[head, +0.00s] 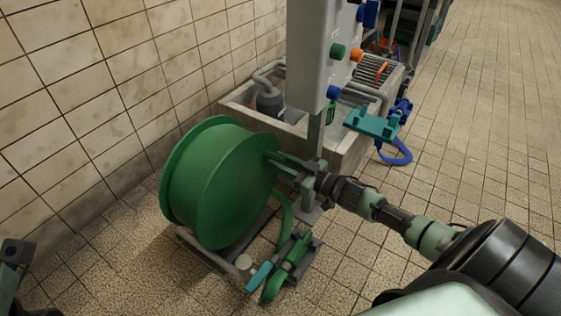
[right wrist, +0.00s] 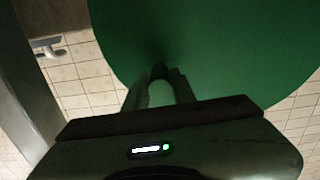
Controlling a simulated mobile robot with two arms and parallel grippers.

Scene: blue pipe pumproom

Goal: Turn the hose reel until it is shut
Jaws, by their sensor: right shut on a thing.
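The green hose reel (head: 205,175) stands on a low grey frame on the floor, beside the tiled wall. My right gripper (head: 276,160) reaches in from the right and is shut on a small part at the reel's right face. In the right wrist view the fingers (right wrist: 160,82) close around a small dark piece in front of the green disc of the reel (right wrist: 215,45). The exact shape of the held part is hidden. A dark part of my left gripper (head: 14,256) shows at the left edge; its jaws cannot be made out.
A green valve with a teal lever (head: 259,277) sits in front of the reel. A grey panel (head: 318,50) with coloured knobs stands on a post behind my right gripper. A concrete basin (head: 345,155) is behind. Tiled floor is open at right.

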